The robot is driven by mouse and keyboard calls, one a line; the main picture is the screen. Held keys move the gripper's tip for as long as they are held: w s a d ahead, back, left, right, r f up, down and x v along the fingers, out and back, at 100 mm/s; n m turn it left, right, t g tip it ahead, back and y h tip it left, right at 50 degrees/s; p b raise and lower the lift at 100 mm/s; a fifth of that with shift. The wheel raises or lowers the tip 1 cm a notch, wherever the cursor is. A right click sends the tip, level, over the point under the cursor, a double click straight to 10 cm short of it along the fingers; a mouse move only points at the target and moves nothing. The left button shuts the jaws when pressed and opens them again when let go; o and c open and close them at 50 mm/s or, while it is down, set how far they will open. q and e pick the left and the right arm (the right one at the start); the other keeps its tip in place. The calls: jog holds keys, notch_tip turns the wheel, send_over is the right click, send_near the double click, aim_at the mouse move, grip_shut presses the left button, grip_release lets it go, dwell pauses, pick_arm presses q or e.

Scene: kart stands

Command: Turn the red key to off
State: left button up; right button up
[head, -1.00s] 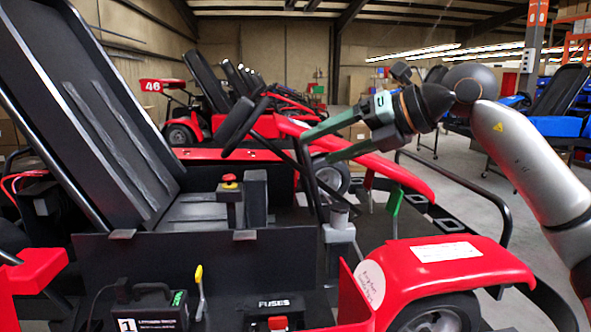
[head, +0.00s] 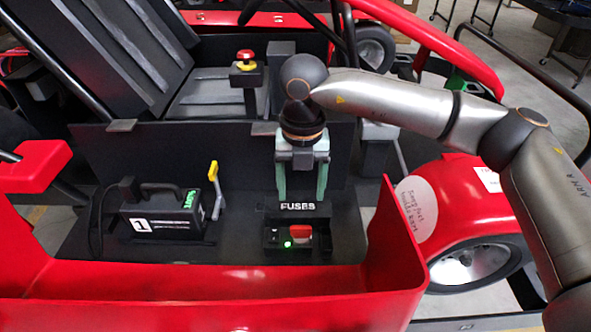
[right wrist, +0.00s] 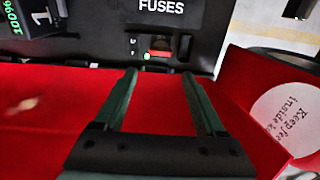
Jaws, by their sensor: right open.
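The red key (head: 300,233) sits on a small dark switch box below the FUSES label, and it also shows in the right wrist view (right wrist: 160,47). A lit green lamp (head: 288,243) is just left of it. The key looks broad across in the wrist view; its exact setting is too small to read. My right gripper (head: 301,197) is open and empty, its green fingers pointing down above the FUSES box and the key. In the right wrist view its fingertips (right wrist: 158,75) are spread apart, with the key beyond the gap. My left gripper is not in view.
A black battery case (head: 160,212) marked 1 and a yellow-handled lever (head: 214,172) stand left of the switch. The red kart body wall (head: 220,285) runs in front, and a red fender (head: 455,205) is at right. A red stop button (head: 245,56) stands behind.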

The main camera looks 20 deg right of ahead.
aim_at(301, 228)
jog(key=f, duration=0.3)
jog(key=f+p, duration=0.1)
jog(key=f, duration=0.7)
jog(key=shift+s+f+p, duration=0.25)
jog(key=shift+p, duration=0.15)
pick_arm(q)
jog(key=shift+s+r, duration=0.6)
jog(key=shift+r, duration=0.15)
pick_arm(e)
jog(key=shift+f, duration=0.35)
